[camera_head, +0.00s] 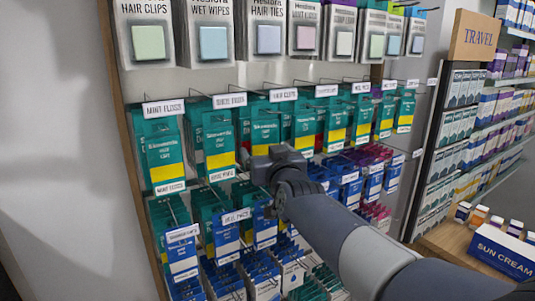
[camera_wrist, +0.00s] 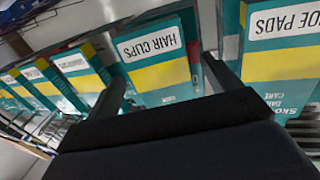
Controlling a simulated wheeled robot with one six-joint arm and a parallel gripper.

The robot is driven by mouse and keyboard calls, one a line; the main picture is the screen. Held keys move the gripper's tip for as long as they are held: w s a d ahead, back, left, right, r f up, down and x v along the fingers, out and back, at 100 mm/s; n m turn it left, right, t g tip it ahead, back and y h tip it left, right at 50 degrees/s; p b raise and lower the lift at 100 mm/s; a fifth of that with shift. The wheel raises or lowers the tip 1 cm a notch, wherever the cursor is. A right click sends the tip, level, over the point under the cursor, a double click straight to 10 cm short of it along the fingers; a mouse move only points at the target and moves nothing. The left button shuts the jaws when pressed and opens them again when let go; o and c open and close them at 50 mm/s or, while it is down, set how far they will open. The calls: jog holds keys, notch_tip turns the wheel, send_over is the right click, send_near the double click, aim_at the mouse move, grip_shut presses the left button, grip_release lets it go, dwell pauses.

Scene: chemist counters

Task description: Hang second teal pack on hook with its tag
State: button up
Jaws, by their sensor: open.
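Teal packs with yellow bands hang in a row on hooks with white name tags. In the head view, one teal pack (camera_head: 218,140) hangs at left centre and another (camera_head: 265,125) hangs just above my gripper (camera_head: 257,160). In the wrist view, a teal pack (camera_wrist: 158,65) tagged HAIR CLIPS, seen upside down, shows beyond and between the two fingers of my gripper (camera_wrist: 165,85). The fingers are apart. I cannot tell whether they touch the pack, nor which pack is the second one. A hook tag (camera_head: 283,95) sits above the middle packs.
Blue and teal packs (camera_head: 262,275) hang on lower hooks. White cards (camera_head: 207,35) hang above. A TRAVEL sign (camera_head: 478,36) and a stocked shelf stand at right. The left wall (camera_head: 50,130) is bare.

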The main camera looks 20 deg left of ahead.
jog(key=shift+d, duration=0.1)
jog(key=b+v, duration=0.2)
jog(key=v, duration=0.8)
jog(key=shift+s+d, duration=0.15)
jog(key=shift+s, duration=0.15)
jog(key=p+x, duration=0.2)
jog(key=x, duration=0.9)
jog(key=shift+s+d+r, duration=0.15)
jog(key=shift+s+d, duration=0.3)
jog(key=shift+d, duration=0.05)
